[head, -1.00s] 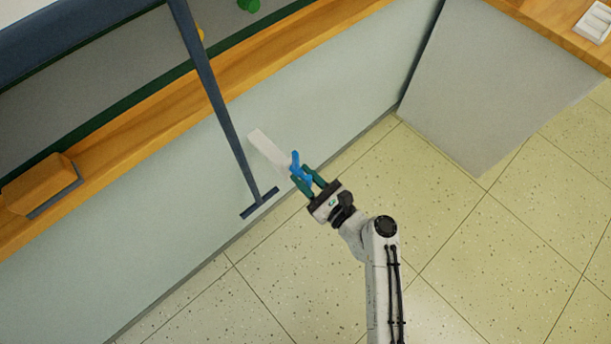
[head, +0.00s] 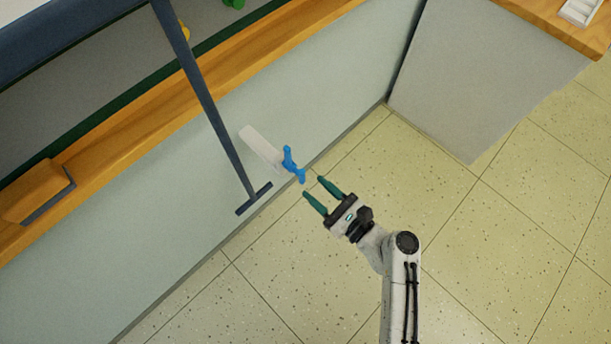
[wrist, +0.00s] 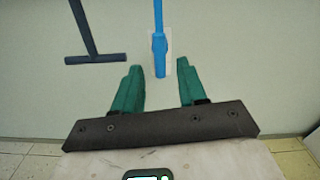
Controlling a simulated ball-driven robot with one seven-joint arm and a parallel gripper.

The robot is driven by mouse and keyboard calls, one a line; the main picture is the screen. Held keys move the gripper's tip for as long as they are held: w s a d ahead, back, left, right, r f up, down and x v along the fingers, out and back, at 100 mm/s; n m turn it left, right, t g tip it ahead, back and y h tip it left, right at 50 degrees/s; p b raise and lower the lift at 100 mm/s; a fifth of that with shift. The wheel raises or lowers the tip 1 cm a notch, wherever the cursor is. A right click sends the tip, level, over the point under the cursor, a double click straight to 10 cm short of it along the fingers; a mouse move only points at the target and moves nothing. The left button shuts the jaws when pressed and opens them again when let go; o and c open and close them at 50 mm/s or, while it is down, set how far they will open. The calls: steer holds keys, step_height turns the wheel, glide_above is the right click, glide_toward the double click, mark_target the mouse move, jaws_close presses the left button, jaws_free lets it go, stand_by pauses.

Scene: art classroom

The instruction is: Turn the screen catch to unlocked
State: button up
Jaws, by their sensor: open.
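The screen catch is a blue handle (head: 292,164) on a pale grey plate (head: 261,145) fixed to the light panel, in the middle of the head view. In the wrist view the blue handle (wrist: 159,45) points up and down in the picture, with its plate (wrist: 148,66) behind it. My gripper (head: 314,186) is open and empty, just below and right of the handle, apart from it. In the wrist view the green fingers of my gripper (wrist: 157,80) stand on either side of the handle's lower end, with gaps. No lock marking is legible.
A dark blue T-shaped leg (head: 212,108) stands left of the catch. A wooden ledge (head: 215,75) runs above, carrying a brown block (head: 38,190). A grey panel (head: 455,75) stands at the right. The speckled floor (head: 480,250) is clear.

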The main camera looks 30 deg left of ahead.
steer(key=shift+v, duration=2)
